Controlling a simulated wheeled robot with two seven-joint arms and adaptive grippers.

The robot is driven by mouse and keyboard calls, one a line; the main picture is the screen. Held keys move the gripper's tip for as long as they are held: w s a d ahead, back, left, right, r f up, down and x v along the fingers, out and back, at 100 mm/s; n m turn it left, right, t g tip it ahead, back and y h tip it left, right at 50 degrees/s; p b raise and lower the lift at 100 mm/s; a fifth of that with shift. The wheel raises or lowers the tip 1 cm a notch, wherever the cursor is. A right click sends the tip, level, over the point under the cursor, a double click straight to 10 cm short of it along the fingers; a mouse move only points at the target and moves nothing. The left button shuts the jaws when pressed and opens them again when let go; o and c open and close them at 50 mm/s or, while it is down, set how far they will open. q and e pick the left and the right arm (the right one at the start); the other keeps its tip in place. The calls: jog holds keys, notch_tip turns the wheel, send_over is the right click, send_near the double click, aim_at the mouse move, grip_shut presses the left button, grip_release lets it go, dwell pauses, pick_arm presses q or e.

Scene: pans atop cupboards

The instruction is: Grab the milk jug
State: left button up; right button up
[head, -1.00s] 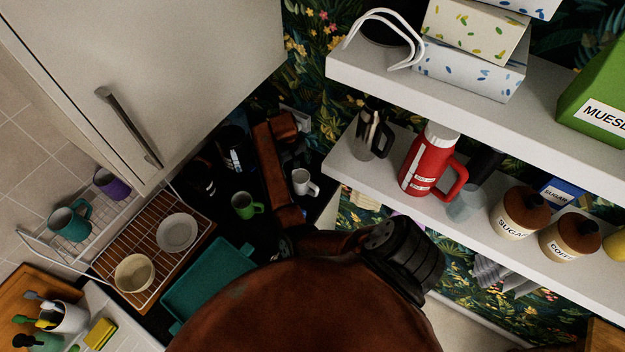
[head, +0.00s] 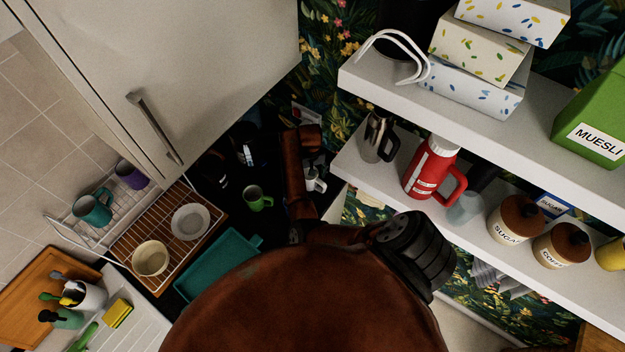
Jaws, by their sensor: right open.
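A steel jug with a dark handle (head: 378,137), which looks like the milk jug, stands upright at the left end of the lower white shelf. My right gripper (head: 313,168) is small and dark in the head view, at the end of the brown arm. It is open, left of the jug and below it in the picture, clearly apart from it. It overlaps a white mug (head: 317,185) in the picture; I cannot tell whether they touch. My left gripper is not in view.
A red flask (head: 432,168) stands right of the jug, with a clear glass (head: 466,208) and labelled canisters (head: 515,219) beyond. The upper shelf (head: 480,112) overhangs them. A cupboard door (head: 190,70) is at left. A green mug (head: 257,198) and dish rack (head: 165,235) stand below.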

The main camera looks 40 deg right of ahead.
jog(key=shift+f, duration=0.15)
jog(key=shift+c, duration=0.3)
jog(key=c, duration=1.6)
jog(key=shift+w, duration=0.1)
jog(key=shift+c, duration=0.2)
